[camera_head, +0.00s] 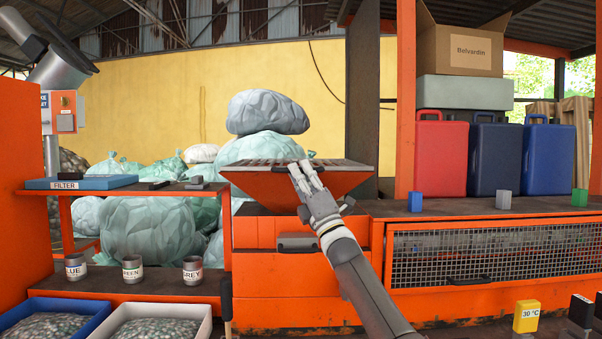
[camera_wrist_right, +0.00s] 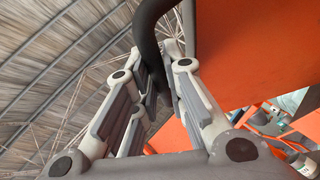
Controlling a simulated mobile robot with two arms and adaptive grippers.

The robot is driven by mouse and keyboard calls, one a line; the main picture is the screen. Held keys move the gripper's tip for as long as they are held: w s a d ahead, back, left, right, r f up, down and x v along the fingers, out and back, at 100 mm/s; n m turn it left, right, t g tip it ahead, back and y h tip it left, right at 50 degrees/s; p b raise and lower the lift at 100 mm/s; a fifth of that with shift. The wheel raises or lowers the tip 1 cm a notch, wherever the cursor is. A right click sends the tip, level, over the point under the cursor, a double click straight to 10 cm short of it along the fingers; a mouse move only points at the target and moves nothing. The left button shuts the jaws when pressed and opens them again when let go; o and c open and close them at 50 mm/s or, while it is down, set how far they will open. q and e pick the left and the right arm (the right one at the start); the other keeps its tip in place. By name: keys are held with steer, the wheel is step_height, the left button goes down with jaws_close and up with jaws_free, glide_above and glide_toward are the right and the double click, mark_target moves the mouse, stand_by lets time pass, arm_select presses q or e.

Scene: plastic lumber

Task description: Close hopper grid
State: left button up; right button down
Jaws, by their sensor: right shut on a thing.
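The orange hopper (camera_head: 265,188) stands on the orange machine in the middle of the head view. Its dark grid (camera_head: 262,162) shows at a shallow angle across the hopper's top and looks about level; I cannot tell whether it sits fully on the rim. My right gripper (camera_head: 305,173) is at the hopper's front right edge. In the right wrist view, the right gripper (camera_wrist_right: 168,75) is shut on a dark curved handle (camera_wrist_right: 150,28) beside an orange panel (camera_wrist_right: 245,55). The fingers partly hide the handle. My left gripper is not in view.
A bench at left holds a blue FILTER box (camera_head: 80,182). Labelled cups (camera_head: 192,270) stand on the shelf below. Bags (camera_head: 150,228) are piled behind the bench.

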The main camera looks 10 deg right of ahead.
steer(key=shift+w+f, duration=0.25)
steer(key=shift+f, duration=0.65)
steer(key=c, duration=1.9)
jaws_free()
steer(key=o, duration=0.4)
steer(key=shift+s+d, duration=0.1)
steer(key=shift+d, duration=0.05)
steer(key=shift+r, duration=0.1)
steer(key=shift+r, duration=0.15)
steer(key=shift+r, duration=0.1)
